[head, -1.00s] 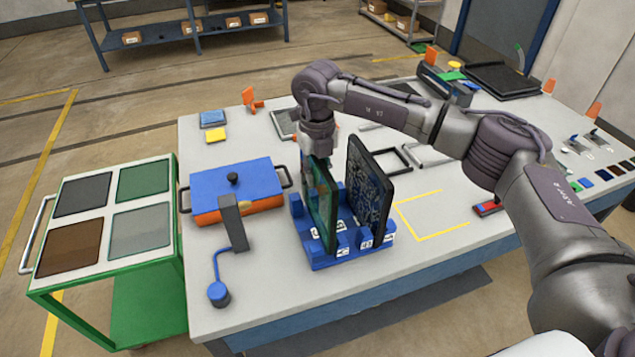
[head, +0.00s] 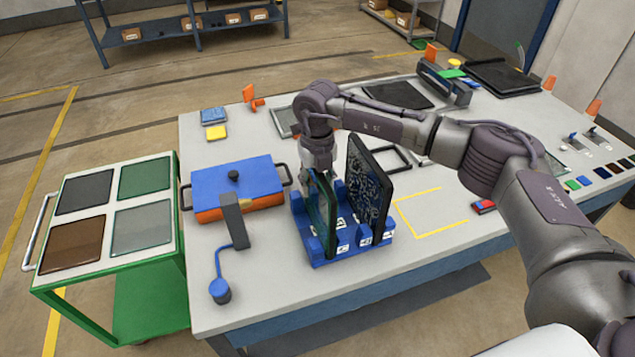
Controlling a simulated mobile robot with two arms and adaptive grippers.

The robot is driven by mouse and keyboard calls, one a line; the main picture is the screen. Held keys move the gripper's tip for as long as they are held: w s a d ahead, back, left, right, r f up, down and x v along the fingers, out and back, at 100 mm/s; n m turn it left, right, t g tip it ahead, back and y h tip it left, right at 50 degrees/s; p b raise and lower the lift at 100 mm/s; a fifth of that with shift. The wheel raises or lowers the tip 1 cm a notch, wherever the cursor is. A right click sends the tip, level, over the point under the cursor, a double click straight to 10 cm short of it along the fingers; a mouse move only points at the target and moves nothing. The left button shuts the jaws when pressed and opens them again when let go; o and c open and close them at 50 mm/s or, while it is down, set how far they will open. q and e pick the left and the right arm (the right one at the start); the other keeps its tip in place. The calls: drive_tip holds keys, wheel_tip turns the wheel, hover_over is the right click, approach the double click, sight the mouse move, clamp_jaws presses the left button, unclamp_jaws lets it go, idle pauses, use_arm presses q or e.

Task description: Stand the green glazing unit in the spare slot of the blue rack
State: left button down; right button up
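The blue rack (head: 343,252) stands on the table. The green glazing unit (head: 319,215) is upright in its left part, lower than the dark patterned panel beside it. Whether its bottom edge rests on the rack floor I cannot tell. The dark panel (head: 367,190) stands upright in the rack to its right. My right gripper (head: 318,172) is above the green unit, pointing down at its top edge. The fingers are mostly hidden, so their grip does not show clearly. My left gripper is not in view.
A blue-lidded box (head: 236,187) and a dark upright post (head: 233,218) stand left of the rack. A green cart (head: 107,268) with several panes is at the left. Yellow corner marks (head: 431,236) frame free table right of the rack.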

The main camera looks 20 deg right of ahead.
drive_tip(key=shift+r, duration=0.2)
drive_tip(key=shift+w+r, duration=0.1)
drive_tip(key=shift+r, duration=0.2)
wheel_tip(320, 180, up, 10)
drive_tip(key=b, duration=0.4)
drive_tip(key=shift+r, duration=0.65)
